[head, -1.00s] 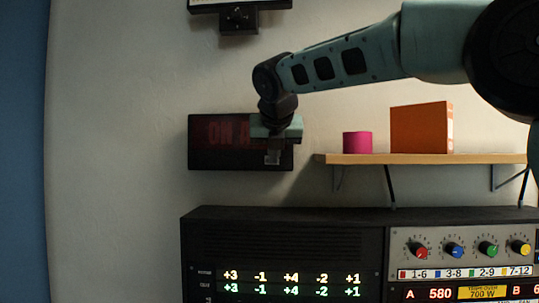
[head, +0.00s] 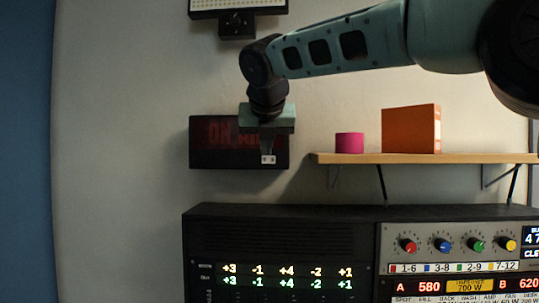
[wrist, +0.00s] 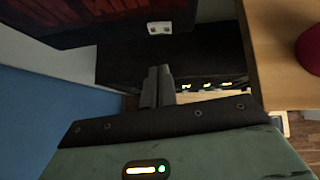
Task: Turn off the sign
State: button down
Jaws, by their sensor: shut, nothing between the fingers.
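The sign (head: 210,155) is a dark box on the wall with dim red lettering that reads "ON" and part of another word. A small white switch plate (head: 268,160) sits at its lower right; it also shows in the wrist view (wrist: 159,28). My gripper (head: 267,150) is in front of the right part of the sign, fingers pointing down, just above the switch plate in the head view. In the wrist view my gripper (wrist: 158,75) has its fingers together and empty, apart from the plate in the picture. My gripper hides part of the lettering.
A wooden shelf (head: 350,159) to the right holds a pink cylinder (head: 349,143) and an orange box (head: 410,130). A rack with displays and coloured knobs (head: 285,235) stands below. A lamp-like fixture (head: 238,25) is above. The wall left of the sign is clear.

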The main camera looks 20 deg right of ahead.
jog(key=a+b+v, duration=0.1)
jog(key=v, duration=0.6)
jog(key=shift+w, duration=0.15)
